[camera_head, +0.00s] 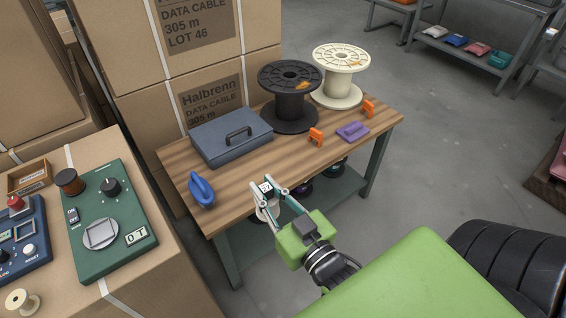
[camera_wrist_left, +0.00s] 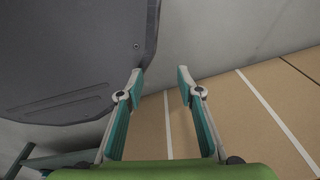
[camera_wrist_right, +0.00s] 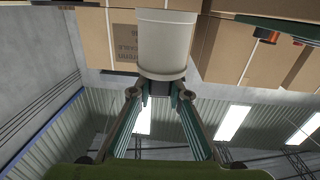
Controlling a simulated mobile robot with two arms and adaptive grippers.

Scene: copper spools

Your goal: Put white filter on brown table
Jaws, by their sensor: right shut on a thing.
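The white filter (camera_wrist_right: 166,45) is a pale, cup-like cylinder held between the fingertips of my right gripper (camera_wrist_right: 160,88) in the right wrist view. In the head view my right gripper (camera_head: 268,188) is at the front edge of the brown table (camera_head: 240,181), shut on the filter (camera_head: 264,213), which is partly hidden by the fingers. I cannot tell its exact height against the tabletop. My left gripper (camera_wrist_left: 160,80) shows only in the left wrist view, with its fingers apart and nothing between them.
On the table are a blue-grey case (camera_head: 231,139), a black spool (camera_head: 289,95), a cream spool (camera_head: 340,75), a blue clamp-like thing (camera_head: 201,190), orange pieces (camera_head: 316,137) and a purple block (camera_head: 353,131). The middle front is clear. Boxes with control panels (camera_head: 108,220) stand left.

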